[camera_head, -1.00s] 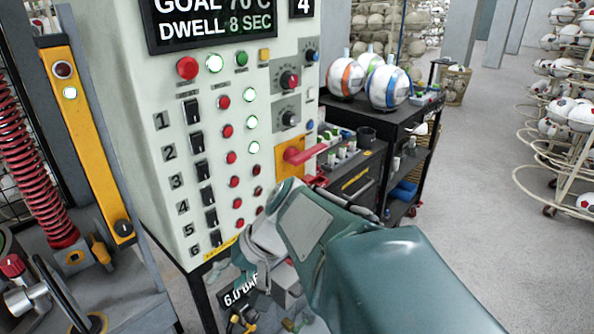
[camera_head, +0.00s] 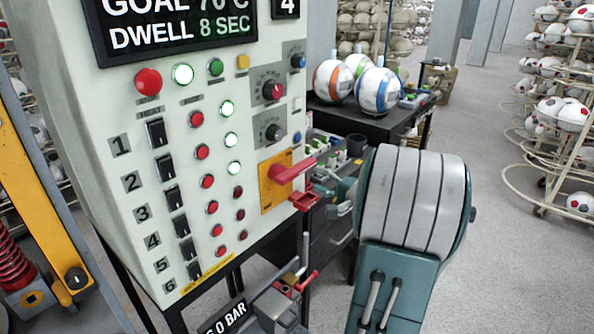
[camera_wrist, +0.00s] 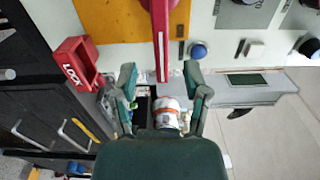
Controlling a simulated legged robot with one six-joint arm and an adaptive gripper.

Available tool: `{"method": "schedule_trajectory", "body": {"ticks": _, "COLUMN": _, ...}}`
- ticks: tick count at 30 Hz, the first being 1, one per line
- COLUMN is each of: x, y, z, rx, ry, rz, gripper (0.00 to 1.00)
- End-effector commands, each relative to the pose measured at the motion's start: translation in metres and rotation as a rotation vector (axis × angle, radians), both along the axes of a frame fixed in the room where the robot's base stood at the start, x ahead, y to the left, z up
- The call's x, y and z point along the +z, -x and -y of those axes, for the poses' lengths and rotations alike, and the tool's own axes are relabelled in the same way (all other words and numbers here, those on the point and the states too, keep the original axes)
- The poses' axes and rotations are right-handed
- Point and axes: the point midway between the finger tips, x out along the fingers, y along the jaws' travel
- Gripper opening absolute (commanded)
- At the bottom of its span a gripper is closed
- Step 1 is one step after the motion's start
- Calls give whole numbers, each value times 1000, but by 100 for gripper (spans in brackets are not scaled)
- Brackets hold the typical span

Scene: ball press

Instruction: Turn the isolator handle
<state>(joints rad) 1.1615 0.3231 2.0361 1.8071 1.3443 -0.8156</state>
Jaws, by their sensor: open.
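The isolator handle (camera_head: 293,170) is a red lever on a yellow plate (camera_head: 272,196) at the right side of the control panel. It sticks out to the right. In the wrist view the red handle (camera_wrist: 160,40) points down from the yellow plate (camera_wrist: 110,18), its end between the fingertips. My gripper (camera_wrist: 160,76) is open, one finger on each side of the handle, with gaps visible; how deep the handle reaches between them I cannot tell. In the head view my arm stands right of the handle and mostly hides the gripper.
A red lock (camera_head: 304,199) hangs just below the handle; it also shows in the wrist view (camera_wrist: 78,64), close left of the gripper. The panel (camera_head: 120,100) carries buttons, switches and knobs. A black cart (camera_head: 385,118) with several balls stands behind.

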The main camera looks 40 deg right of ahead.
Motion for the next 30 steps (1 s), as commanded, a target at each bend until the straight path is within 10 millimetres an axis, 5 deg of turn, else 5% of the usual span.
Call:
{"method": "schedule_trajectory", "body": {"ticks": 12, "x": 1, "y": -67, "z": -9, "rx": 4, "ry": 1, "rz": -1, "gripper": 60}}
{"method": "schedule_trajectory", "body": {"ticks": 23, "x": 0, "y": -74, "z": -7, "rx": 1, "ry": 0, "rz": -2, "gripper": 60}}
{"method": "schedule_trajectory", "body": {"ticks": 27, "x": 0, "y": -73, "z": -8, "rx": 2, "ry": 0, "rz": -2, "gripper": 2}}
{"method": "schedule_trajectory", "body": {"ticks": 30, "x": 0, "y": -73, "z": -8, "rx": 2, "ry": 0, "rz": -2, "gripper": 0}}
